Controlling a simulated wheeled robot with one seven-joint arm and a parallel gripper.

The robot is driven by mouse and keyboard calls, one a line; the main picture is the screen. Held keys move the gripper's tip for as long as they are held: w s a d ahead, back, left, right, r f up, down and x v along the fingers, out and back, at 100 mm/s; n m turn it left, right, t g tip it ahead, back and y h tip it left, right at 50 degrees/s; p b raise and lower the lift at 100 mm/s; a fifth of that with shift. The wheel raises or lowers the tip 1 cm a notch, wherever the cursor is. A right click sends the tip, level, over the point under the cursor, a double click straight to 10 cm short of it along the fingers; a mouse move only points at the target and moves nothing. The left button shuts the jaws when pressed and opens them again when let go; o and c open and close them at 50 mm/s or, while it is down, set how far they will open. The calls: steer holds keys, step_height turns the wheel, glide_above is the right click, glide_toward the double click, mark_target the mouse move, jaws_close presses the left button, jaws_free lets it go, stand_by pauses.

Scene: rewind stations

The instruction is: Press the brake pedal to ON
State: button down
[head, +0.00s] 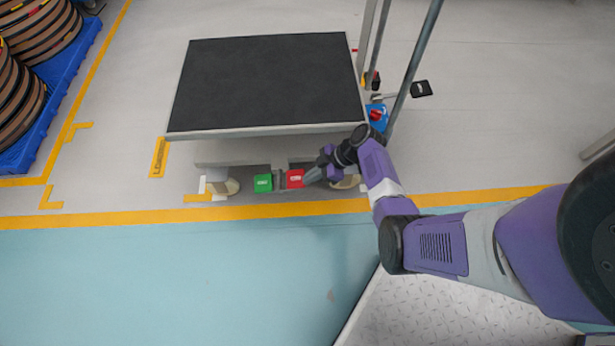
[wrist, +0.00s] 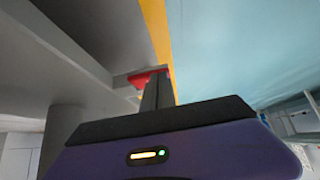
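A red pedal (head: 296,178) and a green pedal (head: 263,182) sit side by side low under the front edge of a dark-topped table (head: 265,80). Each has a small pale label, too small to read. My gripper (head: 311,177) reaches in from the right, low down, with its fingertips at the right side of the red pedal. In the wrist view, my fingers (wrist: 157,92) are together, with nothing seen between them. The red pedal (wrist: 140,78) shows just beyond the tips, partly hidden by them. I cannot tell whether they touch. The green pedal is out of the wrist view.
The table's feet (head: 223,186) stand on either side of the pedals. Posts and a blue box with a red knob (head: 377,115) stand at the table's right. Reels on a blue pallet (head: 60,100) are at far left. The teal floor (head: 170,280) in front is clear.

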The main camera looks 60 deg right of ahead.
steer(key=shift+s+d+f+b, duration=0.15)
steer(key=shift+s+f+b, duration=0.05)
steer(key=shift+f+b, duration=0.5)
steer(key=shift+s+d+f+b, duration=0.1)
steer(key=shift+s+f+b, duration=0.05)
steer(key=shift+f+b, duration=0.55)
steer(key=shift+s+d+f+b, duration=0.15)
steer(key=shift+s+f+b, duration=0.05)
steer(key=shift+f+b, duration=0.5)
steer(key=shift+r, duration=0.1)
